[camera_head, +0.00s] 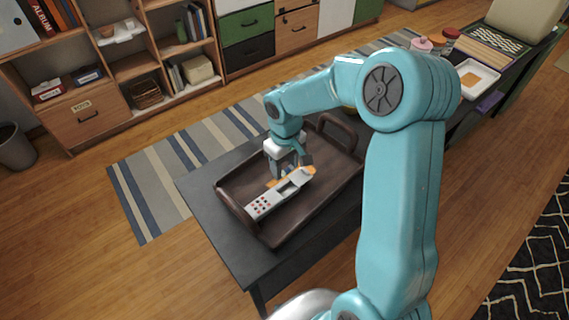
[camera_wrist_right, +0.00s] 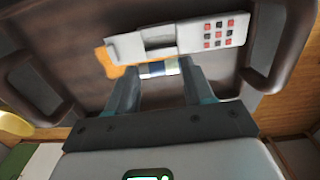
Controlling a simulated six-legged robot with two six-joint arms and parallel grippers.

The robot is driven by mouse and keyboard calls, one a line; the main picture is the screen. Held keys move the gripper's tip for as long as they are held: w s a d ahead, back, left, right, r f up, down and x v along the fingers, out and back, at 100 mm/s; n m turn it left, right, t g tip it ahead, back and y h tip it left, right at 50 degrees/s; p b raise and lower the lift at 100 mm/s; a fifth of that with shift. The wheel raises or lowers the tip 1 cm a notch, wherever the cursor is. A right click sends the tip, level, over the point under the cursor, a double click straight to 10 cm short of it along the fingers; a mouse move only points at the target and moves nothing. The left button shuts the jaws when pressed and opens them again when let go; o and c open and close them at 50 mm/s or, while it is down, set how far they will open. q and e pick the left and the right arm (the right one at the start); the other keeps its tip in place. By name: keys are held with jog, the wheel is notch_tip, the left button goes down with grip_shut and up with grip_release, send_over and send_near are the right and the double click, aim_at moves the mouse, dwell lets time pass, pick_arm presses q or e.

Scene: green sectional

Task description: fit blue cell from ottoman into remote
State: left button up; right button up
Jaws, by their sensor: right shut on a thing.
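The white remote (camera_head: 264,203) with red and dark buttons lies in a brown tray (camera_head: 240,173). Its open compartment shows as a recess, and the remote also shows in the right wrist view (camera_wrist_right: 190,40). My right gripper (camera_head: 291,168) is above the tray, beside the compartment end of the remote. In the right wrist view its fingers (camera_wrist_right: 158,72) are shut on a small cell (camera_wrist_right: 156,68) with blue, white and greenish parts. The cell is held close to the remote's side, outside the recess; whether they touch I cannot tell. My left gripper is not in view.
An orange piece (camera_head: 308,170) lies by the remote's far end. The tray has raised walls and handles and stands on a dark table (camera_head: 211,207). Shelves (camera_head: 130,60) stand at the back. A dark surface with jars and a white dish (camera_head: 478,82) is at right.

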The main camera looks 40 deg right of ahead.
jog(key=shift+s+f+b, duration=0.15)
jog(key=shift+f+b, duration=2.85)
jog(key=shift+f, duration=0.55)
jog(key=o, duration=1.1)
jog(key=shift+f, duration=0.1)
jog(key=shift+s, duration=0.1)
jog(key=shift+a, duration=0.15)
notch_tip(320, 180, up, 17)
jog(key=p, duration=0.1)
jog(key=shift+d+p, duration=0.2)
jog(key=shift+p, duration=0.15)
